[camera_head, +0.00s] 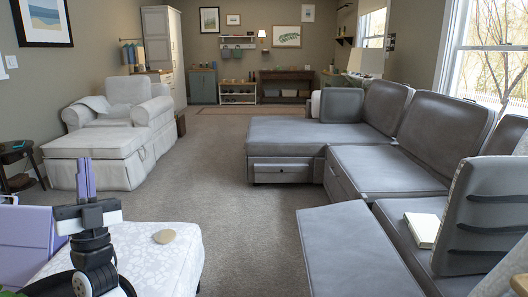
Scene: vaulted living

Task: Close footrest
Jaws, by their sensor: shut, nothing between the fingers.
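A grey padded panel (358,255), which looks like an extended footrest, sticks out from the near part of the grey sectional sofa (385,165). Its top is flat and bare, and its near end runs out of the picture. My gripper (86,165) is at the lower left, pointing up, with its purple fingers shut and empty. It is well apart from the grey panel, with a patterned white ottoman and carpet between them. The panel's underside and its joint to the sofa are hidden.
A white armchair (125,105) and a skirted ottoman (100,160) stand at left. A purple object (25,240) is at the left edge. A book (422,230) lies on the sofa. Carpet (228,180) is clear in the middle.

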